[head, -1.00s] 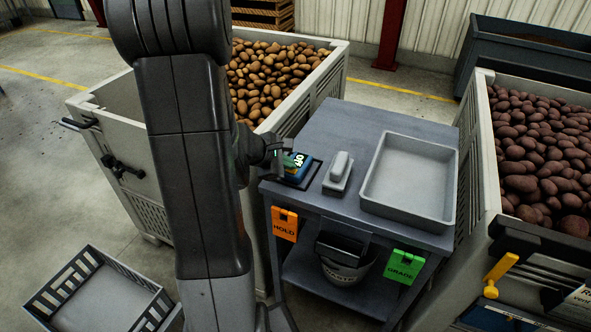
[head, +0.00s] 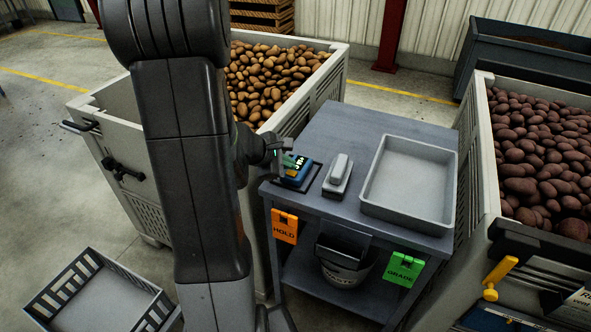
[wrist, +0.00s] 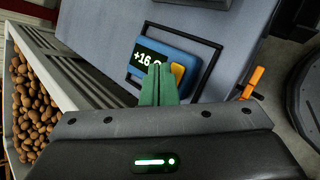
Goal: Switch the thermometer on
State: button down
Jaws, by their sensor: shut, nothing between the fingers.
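The thermometer (wrist: 172,50) is a small blue device with a dark display and a yellow button (wrist: 178,74). It lies inside a dark outlined frame on the grey table. Its display is lit and reads about +16, with the last digit partly covered by my fingertips. In the head view the thermometer (head: 298,172) is at the table's left corner, partly hidden by my gripper. My gripper (wrist: 158,72) has green fingers, shut and empty, with the tips over the display's edge beside the yellow button. I cannot tell whether they touch it.
A grey device on a pad (head: 338,175) lies right of the thermometer, then an empty grey tray (head: 452,185). Potato bins stand left (head: 325,82) and right (head: 484,140). Orange HOLD (head: 284,225) and green GRADE (head: 404,268) tags hang on the table's front.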

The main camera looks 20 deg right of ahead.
aim_at(288, 176)
jog(key=shift+r, duration=0.1)
notch_tip(288, 176, up, 6)
jog(key=p, duration=0.4)
